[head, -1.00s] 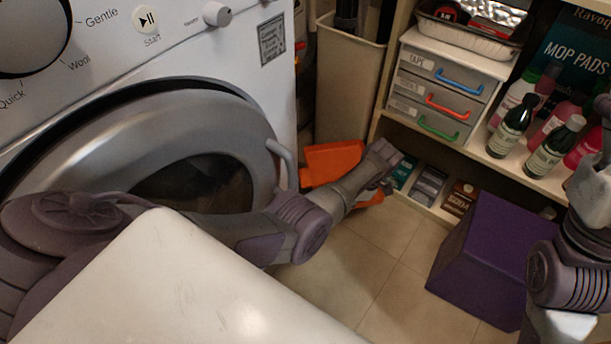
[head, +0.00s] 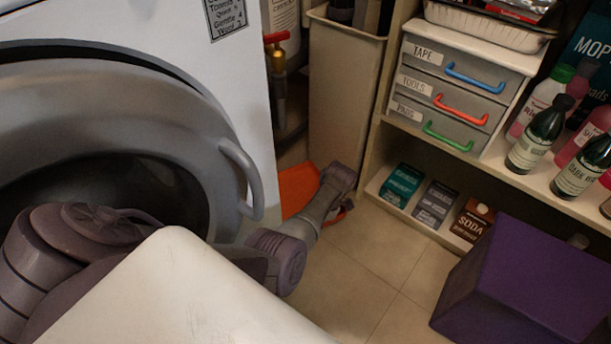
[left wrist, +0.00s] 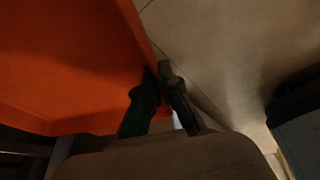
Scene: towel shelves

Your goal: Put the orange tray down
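The orange tray (head: 298,188) is low down between the washer door and the tall bin, partly hidden by my left arm. In the left wrist view the tray (left wrist: 75,60) fills the upper left. My left gripper (left wrist: 160,75) has its two dark fingers close together on either side of the tray's edge, so it is shut on the tray. In the head view its fingertips are hidden behind my wrist. I cannot tell whether the tray touches the floor. My right gripper is not in view.
A beige bin (head: 342,100) is behind the tray. A shelf with boxes, drawers (head: 450,95) and bottles is at the right. A purple box (head: 530,280) stands on the floor. Tiled floor (head: 365,265) is clear between.

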